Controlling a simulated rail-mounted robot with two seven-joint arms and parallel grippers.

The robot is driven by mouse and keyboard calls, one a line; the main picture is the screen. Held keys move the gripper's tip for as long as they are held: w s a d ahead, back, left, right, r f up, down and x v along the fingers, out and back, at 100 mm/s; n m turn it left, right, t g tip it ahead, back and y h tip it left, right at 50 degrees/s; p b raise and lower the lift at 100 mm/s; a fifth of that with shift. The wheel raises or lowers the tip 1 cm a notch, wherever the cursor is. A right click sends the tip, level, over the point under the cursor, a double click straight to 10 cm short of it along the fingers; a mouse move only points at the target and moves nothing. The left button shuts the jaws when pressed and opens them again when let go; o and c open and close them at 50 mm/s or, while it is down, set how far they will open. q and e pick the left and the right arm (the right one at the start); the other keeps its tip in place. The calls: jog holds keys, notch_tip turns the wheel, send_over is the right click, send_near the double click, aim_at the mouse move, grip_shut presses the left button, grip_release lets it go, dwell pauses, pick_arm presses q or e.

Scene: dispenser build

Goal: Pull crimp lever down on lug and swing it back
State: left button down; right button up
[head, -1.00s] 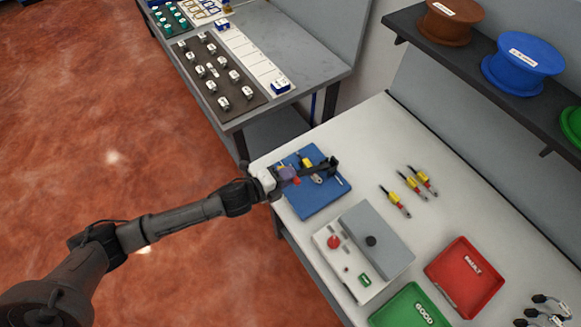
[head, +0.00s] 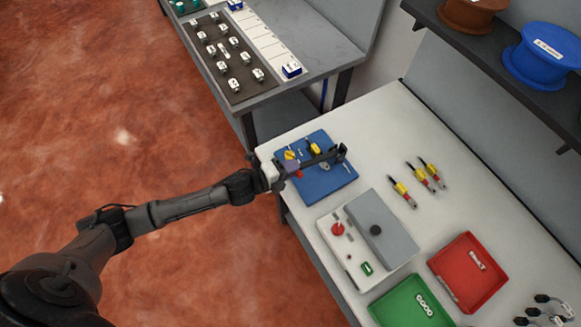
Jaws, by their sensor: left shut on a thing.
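The crimp lever (head: 318,160) is a dark bar lying low across the blue crimp base (head: 328,185), with a dark upright piece at its right end. My left gripper (head: 284,170) is at the lever's left end, shut on it, above the base's left edge. A small red part shows beside the jaws. A yellow-and-dark piece (head: 315,148) lies on the base behind the lever, and another yellow bit (head: 291,155) shows near the jaws. The lug is too small or hidden to make out. My right gripper is not in view.
A grey-and-white box (head: 382,230) with a red button stands in front of the base. Several yellow-and-red parts (head: 425,174) lie to the right. A red tray (head: 440,268) and a green tray (head: 385,310) are nearer. The bench behind the parts is clear.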

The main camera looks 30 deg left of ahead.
pick_arm(q)
jog(key=c, duration=1)
grip_release()
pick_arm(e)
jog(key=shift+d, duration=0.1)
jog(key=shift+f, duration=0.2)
pick_arm(q)
jog(key=v, duration=1.3)
jog(key=shift+s+a+r, duration=0.15)
jog(key=shift+s+a, duration=0.1)
jog(key=shift+s, duration=0.05)
